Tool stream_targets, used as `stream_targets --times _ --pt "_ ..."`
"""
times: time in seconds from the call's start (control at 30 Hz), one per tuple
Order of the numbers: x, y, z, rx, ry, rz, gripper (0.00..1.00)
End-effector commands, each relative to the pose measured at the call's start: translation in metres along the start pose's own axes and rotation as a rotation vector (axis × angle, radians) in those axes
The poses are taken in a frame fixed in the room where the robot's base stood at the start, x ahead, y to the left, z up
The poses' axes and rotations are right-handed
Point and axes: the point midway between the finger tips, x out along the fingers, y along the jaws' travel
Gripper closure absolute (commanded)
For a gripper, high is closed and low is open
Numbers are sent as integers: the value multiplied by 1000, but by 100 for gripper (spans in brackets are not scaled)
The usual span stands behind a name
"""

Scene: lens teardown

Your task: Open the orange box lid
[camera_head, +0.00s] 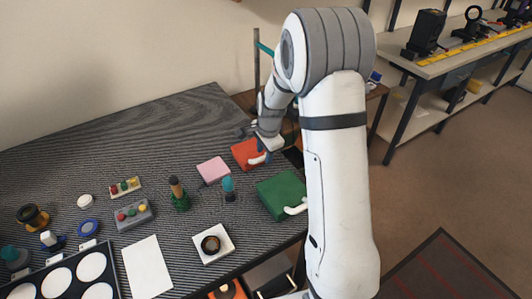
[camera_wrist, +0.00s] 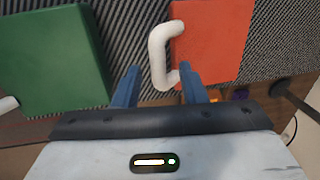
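The orange-red box (camera_head: 244,151) sits near the back right of the striped table, its lid flat on top. It also shows in the wrist view (camera_wrist: 213,40), with a white C-shaped handle (camera_wrist: 158,52) on its left edge. My gripper (camera_wrist: 158,82) is open, with its blue fingers apart on either side of the lower part of the handle. I cannot tell whether they touch it. In the head view my gripper (camera_head: 263,150) is at the box's right edge, and my arm hides part of the area.
A green box (camera_head: 279,191) with a white handle stands close by, also at left in the wrist view (camera_wrist: 52,62). A dark pole (camera_wrist: 296,102) stands at right in the wrist view.

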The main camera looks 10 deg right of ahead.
Motion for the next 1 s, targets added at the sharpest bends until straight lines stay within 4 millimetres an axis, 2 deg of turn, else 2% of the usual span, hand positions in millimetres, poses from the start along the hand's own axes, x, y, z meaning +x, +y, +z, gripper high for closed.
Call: stream_targets --times 0.13,0.37,0.83,1.0 --pt "8 0 0 0 0 0 62" --pt "9 0 0 0 0 0 62" --pt "8 0 -1 1 1 -1 100" --pt "8 0 -1 1 1 -2 100"
